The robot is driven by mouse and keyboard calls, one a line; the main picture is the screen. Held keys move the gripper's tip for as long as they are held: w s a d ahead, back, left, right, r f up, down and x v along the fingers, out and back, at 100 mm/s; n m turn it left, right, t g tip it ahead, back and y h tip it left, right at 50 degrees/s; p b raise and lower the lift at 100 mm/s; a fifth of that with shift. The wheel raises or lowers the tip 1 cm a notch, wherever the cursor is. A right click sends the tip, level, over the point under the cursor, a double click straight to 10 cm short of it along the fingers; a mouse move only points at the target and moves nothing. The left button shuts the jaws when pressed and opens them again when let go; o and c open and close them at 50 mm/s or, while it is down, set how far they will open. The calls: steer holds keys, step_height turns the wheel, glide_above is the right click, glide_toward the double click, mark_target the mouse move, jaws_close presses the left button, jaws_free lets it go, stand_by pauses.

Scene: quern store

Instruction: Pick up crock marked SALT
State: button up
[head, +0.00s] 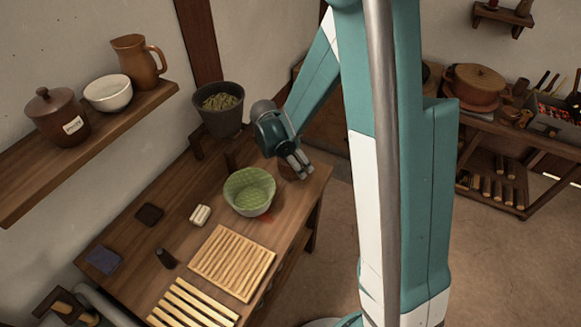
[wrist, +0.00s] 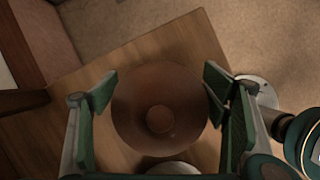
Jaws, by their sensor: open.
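A round brown lidded crock (wrist: 160,122) with a central knob stands near the table's corner. It lies between my gripper's (wrist: 160,85) two green-padded fingers in the wrist view, seen from above, with a gap on each side. In the head view my gripper (head: 301,168) points down over it, open, and hides most of this crock (head: 287,173). No label shows on it. Another brown lidded crock (head: 58,112) with a white label stands on the wall shelf at left. The label's lettering is too small to read surely.
The wooden table (head: 185,235) holds a green bowl (head: 249,192) just left of my gripper, a dark pot of green stuff (head: 219,108) behind, and slatted racks (head: 232,262) in front. The shelf (head: 90,145) also holds a white bowl (head: 108,93) and a jug (head: 138,62).

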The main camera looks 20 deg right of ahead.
stand_by(0.3)
steer(key=c, duration=1.4)
steer(key=shift+r, duration=0.2)
steer(key=shift+r+p, duration=1.2)
steer(key=shift+r, duration=3.65)
